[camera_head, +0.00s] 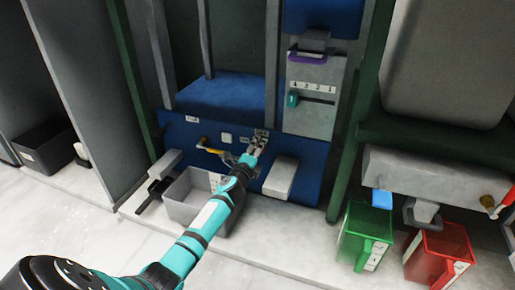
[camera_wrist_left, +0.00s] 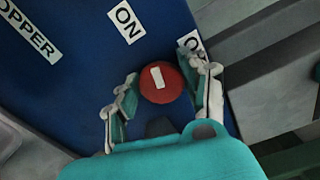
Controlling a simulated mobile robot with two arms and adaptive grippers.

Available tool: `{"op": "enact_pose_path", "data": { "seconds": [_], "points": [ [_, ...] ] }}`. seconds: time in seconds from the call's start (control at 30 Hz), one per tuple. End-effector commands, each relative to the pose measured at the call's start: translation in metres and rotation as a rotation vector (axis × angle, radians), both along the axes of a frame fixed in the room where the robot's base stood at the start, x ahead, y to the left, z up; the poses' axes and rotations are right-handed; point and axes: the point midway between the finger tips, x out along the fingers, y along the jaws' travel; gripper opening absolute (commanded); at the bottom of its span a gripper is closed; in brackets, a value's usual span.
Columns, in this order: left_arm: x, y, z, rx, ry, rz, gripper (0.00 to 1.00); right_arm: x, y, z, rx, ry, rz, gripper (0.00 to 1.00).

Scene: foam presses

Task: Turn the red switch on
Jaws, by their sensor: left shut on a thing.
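The red switch (camera_wrist_left: 160,83) is a round red knob with a short white mark, on the blue panel in the left wrist view. Its mark leans slightly to the upper left. A label reading "ON" (camera_wrist_left: 125,21) lies above and left of it. A second label starting with "O" (camera_wrist_left: 191,43) is above right, partly hidden by a finger. My left gripper (camera_wrist_left: 161,72) is shut on the switch, one finger on each side. In the head view my left gripper (camera_head: 257,143) reaches the blue panel and hides the switch. My right gripper is not in view.
A yellow-handled lever (camera_head: 211,150) is left of the gripper and a pale box (camera_head: 281,178) right of it. A grey bin (camera_head: 183,207) stands below. Green (camera_head: 351,241) and red (camera_head: 418,262) bins stand on the right. The floor in front is clear.

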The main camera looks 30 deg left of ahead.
Motion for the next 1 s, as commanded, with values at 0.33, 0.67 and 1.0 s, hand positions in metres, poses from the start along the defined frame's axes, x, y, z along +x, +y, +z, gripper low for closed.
{"op": "enact_pose_path", "data": {
  "seconds": [0.33, 0.67, 1.0],
  "points": [
    [-0.0004, -0.0004, -0.0022, -0.197, -0.044, 0.001, 0.12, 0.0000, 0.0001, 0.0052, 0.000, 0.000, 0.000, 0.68],
    [-0.0005, 0.0001, -0.0033, -0.259, -0.058, 0.001, 0.12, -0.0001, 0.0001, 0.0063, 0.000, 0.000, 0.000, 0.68],
    [-0.0006, 0.0001, -0.0034, -0.263, -0.059, 0.001, 0.12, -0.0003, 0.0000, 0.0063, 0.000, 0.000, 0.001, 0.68]
  ]
}}
